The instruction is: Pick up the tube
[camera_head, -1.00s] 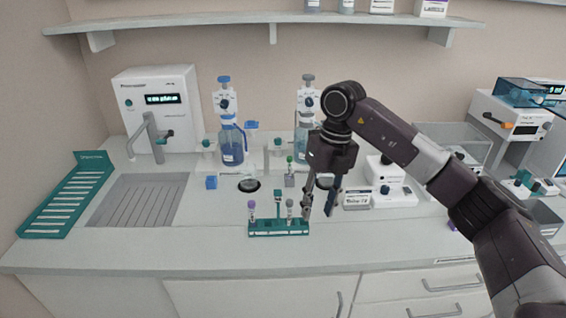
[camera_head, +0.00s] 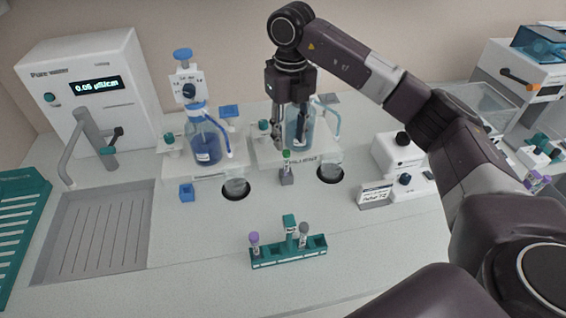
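A green-capped tube (camera_head: 286,157) stands upright in a small grey holder (camera_head: 287,177) in the middle of the counter. A teal rack (camera_head: 289,254) nearer the front holds a purple-capped tube (camera_head: 254,243) and a grey-capped tube (camera_head: 303,235), both upright. My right gripper (camera_head: 288,143) points down just above and behind the green-capped tube in the picture, its fingers apart and nothing seen between them. I cannot tell its exact distance from that tube. My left gripper is out of view.
Blue-capped dispenser bottles stand at the back, one (camera_head: 207,146) left of my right gripper and one (camera_head: 305,135) partly behind it. A pure water unit (camera_head: 85,90) and a sink (camera_head: 95,235) are at left. Small white devices (camera_head: 398,155) stand at right.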

